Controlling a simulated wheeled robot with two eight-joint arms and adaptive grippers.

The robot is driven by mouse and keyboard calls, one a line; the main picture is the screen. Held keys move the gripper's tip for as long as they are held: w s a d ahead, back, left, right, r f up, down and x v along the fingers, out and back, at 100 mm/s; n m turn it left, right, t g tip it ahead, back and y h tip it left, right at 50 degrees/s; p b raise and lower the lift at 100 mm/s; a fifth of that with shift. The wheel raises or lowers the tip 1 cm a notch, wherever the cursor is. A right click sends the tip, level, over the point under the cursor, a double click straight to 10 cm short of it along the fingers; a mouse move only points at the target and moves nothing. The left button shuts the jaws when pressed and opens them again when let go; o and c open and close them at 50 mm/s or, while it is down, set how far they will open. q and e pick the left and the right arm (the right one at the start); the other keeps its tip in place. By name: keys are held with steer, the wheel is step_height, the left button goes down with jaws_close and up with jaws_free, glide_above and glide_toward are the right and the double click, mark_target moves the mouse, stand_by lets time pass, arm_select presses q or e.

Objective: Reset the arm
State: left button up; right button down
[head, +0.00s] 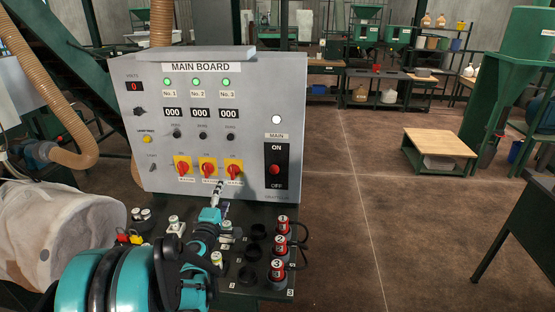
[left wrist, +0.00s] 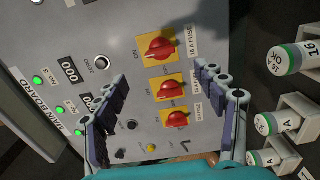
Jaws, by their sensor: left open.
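My left arm reaches up from the bottom in the head view, in front of the grey main board (head: 255,110). Its gripper (head: 219,190) is just below and in front of the three red rotary switches on yellow plates. In the left wrist view the gripper (left wrist: 165,100) has its fingers spread apart with nothing between them. The red switches, such as the middle switch (left wrist: 172,88), show beyond the fingers. My right arm and gripper are not in view.
Three green lamps are lit on the board. Red numbered cylinders (head: 279,247) and white fuses stand on the dark table below. A white bulk bag (head: 60,235) is at left. A low wooden-topped table (head: 445,143) stands at right, with open floor around it.

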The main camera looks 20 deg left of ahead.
arm_select(q)
steer(key=shift+d, duration=0.1)
steer(key=s+d+m+g+h, duration=0.2)
steer(key=s+d+m+h, duration=0.4)
steer(key=d, duration=0.5)
steer(key=s+d+m+g+h, duration=0.1)
steer(key=s+d+m+g, duration=0.2)
steer(key=d+m, duration=0.65)
steer(key=s+d+f+m+g+y, duration=0.1)
steer(key=s+f, duration=0.3)
steer(key=s, duration=0.5)
steer(key=s+d+f+m+g+y, duration=0.2)
steer(key=s+f+m+g, duration=0.1)
steer(key=s, duration=0.6)
steer(key=shift+d+f+m+g, duration=0.35)
steer(key=shift+m+g, duration=0.2)
steer(key=shift+g, duration=0.15)
